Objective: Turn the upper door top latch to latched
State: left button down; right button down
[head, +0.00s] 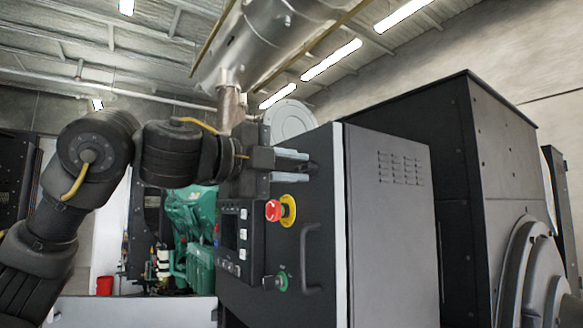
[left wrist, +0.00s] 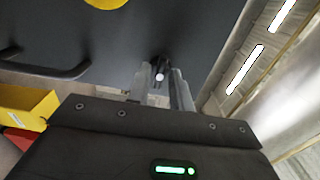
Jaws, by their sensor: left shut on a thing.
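The upper door (head: 318,215) is the dark cabinet front with a bar handle (head: 308,255). It also shows as a dark panel in the left wrist view (left wrist: 120,45). The top latch (head: 313,167) is a small dark part near the door's top edge. In the left wrist view the latch (left wrist: 160,74) shows a pale round end between the fingertips. My left gripper (head: 294,164) reaches in from the left and is shut on the latch. The fingers hide part of it, and I cannot tell its exact angle. My right gripper is in neither view.
A red emergency stop on a yellow ring (head: 281,210) and a control panel (head: 237,240) sit just below the gripper. A green knob (head: 281,282) is lower down. A green engine (head: 190,225) stands behind. A yellow bin (left wrist: 25,108) shows in the left wrist view.

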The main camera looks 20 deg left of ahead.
pick_arm(q)
jog(key=c, duration=1.3)
grip_release()
jog(key=shift+o, duration=0.2)
jog(key=shift+s+a+f+b, duration=0.1)
jog(key=shift+s+a+b, duration=0.15)
jog(key=shift+b, duration=0.05)
jog(key=b+v, duration=0.4)
jog(key=v, duration=0.6)
